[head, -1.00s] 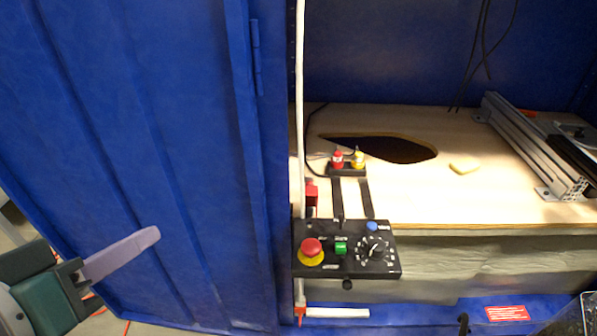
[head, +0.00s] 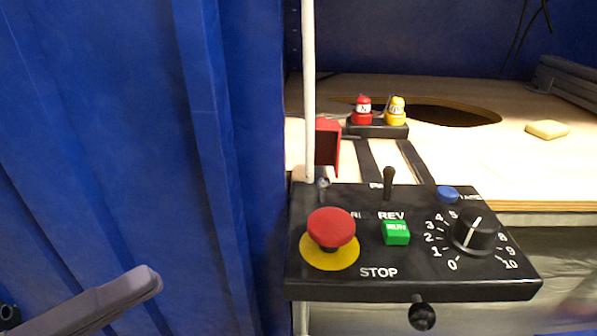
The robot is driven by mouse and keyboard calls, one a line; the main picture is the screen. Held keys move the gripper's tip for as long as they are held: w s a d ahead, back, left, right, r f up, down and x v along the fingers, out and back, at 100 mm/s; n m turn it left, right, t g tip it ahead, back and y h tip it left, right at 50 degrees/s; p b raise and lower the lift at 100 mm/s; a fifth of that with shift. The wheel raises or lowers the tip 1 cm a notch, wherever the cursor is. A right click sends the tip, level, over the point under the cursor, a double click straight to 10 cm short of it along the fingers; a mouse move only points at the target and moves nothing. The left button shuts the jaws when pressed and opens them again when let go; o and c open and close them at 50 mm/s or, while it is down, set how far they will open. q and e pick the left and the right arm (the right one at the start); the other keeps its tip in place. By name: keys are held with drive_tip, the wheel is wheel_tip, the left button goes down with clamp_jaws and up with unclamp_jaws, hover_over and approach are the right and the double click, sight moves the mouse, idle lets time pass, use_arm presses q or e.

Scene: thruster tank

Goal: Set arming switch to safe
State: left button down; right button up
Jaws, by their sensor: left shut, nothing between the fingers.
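The black control box (head: 300,278) is in the lower middle of the head view. At its back left edge a small metal toggle (head: 323,188) stands below a raised red cover (head: 328,147). This looks like the arming switch; its label is mostly hidden behind the red stop button, so I cannot read its setting. My left gripper (head: 150,280) is at the lower left, shut and empty, left of the box and apart from it. My right gripper is not in view.
The box also carries a red stop button (head: 331,227), a black lever (head: 388,183), a green button (head: 396,233), a blue button (head: 447,194) and a dial (head: 474,232). A white upright pole (head: 308,90) stands behind the toggle.

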sight(323, 192)
use_arm(q)
drive_tip(key=shift+s, duration=0.15)
drive_tip(key=b+x, duration=0.1)
drive_tip(key=x, duration=1.3)
drive_tip(key=shift+b, duration=0.3)
